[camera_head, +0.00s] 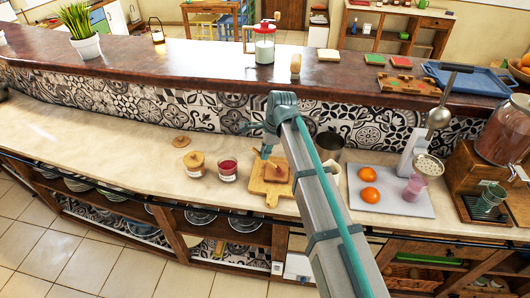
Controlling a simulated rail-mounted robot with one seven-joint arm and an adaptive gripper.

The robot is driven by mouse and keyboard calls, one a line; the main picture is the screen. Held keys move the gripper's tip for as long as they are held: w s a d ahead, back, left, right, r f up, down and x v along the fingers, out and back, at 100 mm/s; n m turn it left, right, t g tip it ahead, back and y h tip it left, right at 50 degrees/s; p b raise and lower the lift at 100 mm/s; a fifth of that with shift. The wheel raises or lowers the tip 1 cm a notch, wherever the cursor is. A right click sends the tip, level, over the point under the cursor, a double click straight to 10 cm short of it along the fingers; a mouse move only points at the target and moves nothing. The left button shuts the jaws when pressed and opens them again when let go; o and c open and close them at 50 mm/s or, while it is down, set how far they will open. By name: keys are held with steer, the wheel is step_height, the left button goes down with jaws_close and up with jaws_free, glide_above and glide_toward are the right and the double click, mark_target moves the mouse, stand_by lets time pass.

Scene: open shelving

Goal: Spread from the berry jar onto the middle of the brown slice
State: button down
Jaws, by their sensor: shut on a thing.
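The berry jar (228,170) stands open on the counter, with dark red content showing inside. Right of it lies a wooden board (271,200) with a brown slice (284,174) on it. My gripper (265,155) is above the slice's upper left side, pointing down, and is shut on a thin brown tool (272,163), seen small below the fingers. The tool's tip is over or at the slice; I cannot tell whether it touches. My arm hides the area right of the board.
A second jar (194,164) with a wooden lid stands left of the berry jar, and a loose round lid (181,141) lies behind it. Oranges (369,195) and a pink glass (413,187) are on a grey tray (392,207) at right. The left counter is clear.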

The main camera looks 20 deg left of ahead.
steer(key=shift+w, duration=0.1)
steer(key=shift+w+a, duration=0.35)
steer(key=shift+w, duration=0.45)
steer(key=shift+r+p, duration=0.1)
steer(key=shift+p, duration=0.2)
steer(key=shift+f, duration=0.7)
stand_by(0.7)
steer(key=shift+w, duration=0.1)
steer(key=shift+w+a, duration=0.1)
steer(key=shift+w, duration=0.55)
steer(key=shift+s, duration=0.15)
steer(key=shift+s+f, duration=0.1)
steer(key=shift+s, duration=0.6)
